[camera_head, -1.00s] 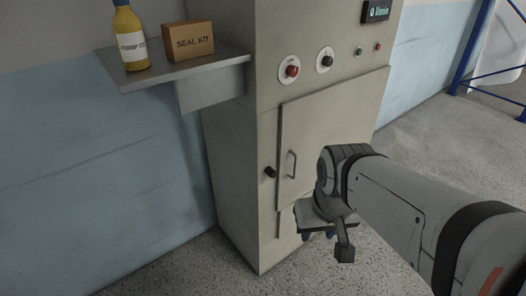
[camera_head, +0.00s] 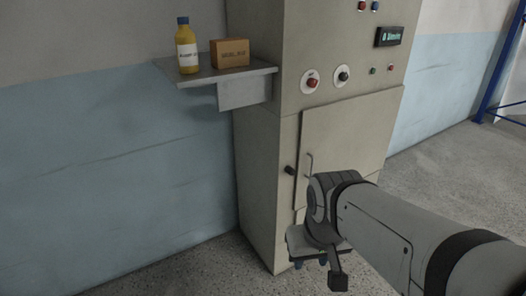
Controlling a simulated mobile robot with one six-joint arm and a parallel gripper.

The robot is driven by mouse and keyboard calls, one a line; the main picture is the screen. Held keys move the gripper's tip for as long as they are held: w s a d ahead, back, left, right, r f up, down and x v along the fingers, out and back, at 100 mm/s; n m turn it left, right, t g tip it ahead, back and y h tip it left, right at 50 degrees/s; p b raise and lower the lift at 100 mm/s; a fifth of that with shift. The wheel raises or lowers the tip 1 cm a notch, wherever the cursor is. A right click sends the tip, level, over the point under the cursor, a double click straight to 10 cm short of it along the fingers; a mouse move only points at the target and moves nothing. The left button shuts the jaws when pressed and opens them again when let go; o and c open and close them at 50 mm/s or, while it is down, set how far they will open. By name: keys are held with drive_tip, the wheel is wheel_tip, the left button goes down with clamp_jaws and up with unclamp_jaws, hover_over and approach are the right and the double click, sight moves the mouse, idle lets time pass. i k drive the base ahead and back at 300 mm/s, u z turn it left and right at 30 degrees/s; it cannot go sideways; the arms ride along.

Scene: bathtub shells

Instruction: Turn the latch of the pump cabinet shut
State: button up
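The pump cabinet (camera_head: 257,160) is a tall beige-grey cabinet standing against the wall. Its door (camera_head: 345,135) appears closed or nearly so; I cannot tell if it is flush. The latch (camera_head: 290,170) is a small dark knob at the left edge of the door. A thin vertical handle (camera_head: 309,164) is to its right. My gripper (camera_head: 310,263) is low in front of the cabinet, below the latch and apart from it. Its blue fingertips are mostly hidden under the wrist, so I cannot tell its opening.
A wall shelf (camera_head: 250,71) left of the cabinet holds a yellow bottle (camera_head: 186,48) and a cardboard box (camera_head: 230,53). A red button (camera_head: 311,83) and dark knob (camera_head: 343,75) are above the door. The speckled floor (camera_head: 440,165) at right is open.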

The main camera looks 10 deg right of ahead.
sight(291, 172)
drive_tip(key=u, duration=0.15)
drive_tip(key=i, duration=1)
drive_tip(key=z, duration=0.05)
